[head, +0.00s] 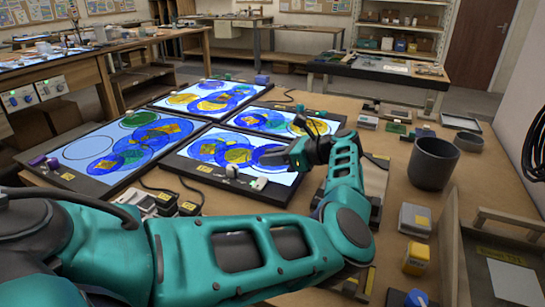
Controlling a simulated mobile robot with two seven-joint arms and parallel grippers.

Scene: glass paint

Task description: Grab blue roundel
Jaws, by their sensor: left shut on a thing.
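My left gripper (298,154) reaches in over the near right light panel (240,185), its fingers pointing left and down. It is shut on a blue roundel (268,155) at the panel's right side; the fingers hide part of it, and I cannot tell whether it is lifted off the panel. Other blue roundels (203,150) and a yellow piece (238,156) lie on the same lit panel to the left. My right gripper is not in view.
More lit panels with blue and yellow glass lie behind and to the left, including a left panel (75,150) with a green roundel (140,118). A dark grey cup (433,162) stands at right. Small grey and yellow boxes (416,257) stand near the front right.

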